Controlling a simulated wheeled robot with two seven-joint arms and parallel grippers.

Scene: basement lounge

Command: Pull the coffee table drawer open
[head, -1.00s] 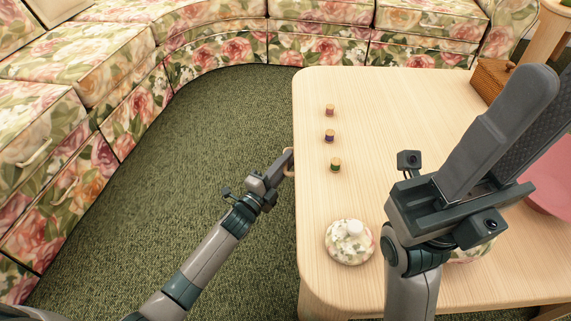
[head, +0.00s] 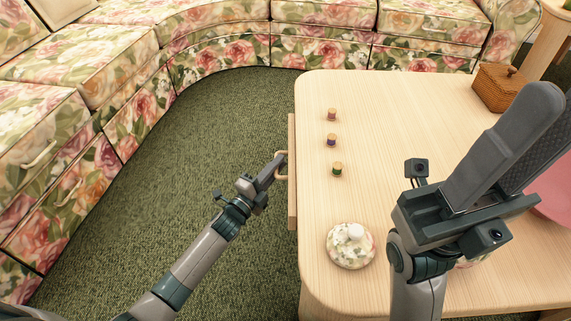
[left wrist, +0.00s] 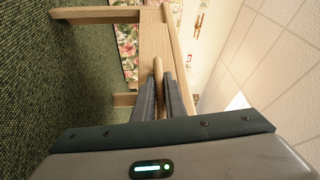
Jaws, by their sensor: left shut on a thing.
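The light wood coffee table (head: 400,110) fills the right half of the head view. Its drawer front (head: 292,205) stands out a little from the table's left side, so the drawer is slightly open. My left gripper (head: 277,168) is shut on the drawer's curved handle (head: 283,177). In the left wrist view the handle (left wrist: 158,70) lies between the two fingers of the left gripper (left wrist: 162,92), with the drawer front beyond. My right gripper (head: 530,135) is raised over the table's right part, its fingers apart and empty.
Three thread spools (head: 331,140) stand in a row on the table, near a floral lidded dish (head: 351,246). A wicker basket (head: 502,88) and a partly hidden pink object (head: 550,205) are at the right. Green carpet (head: 200,140) is clear between table and floral sofa (head: 90,60).

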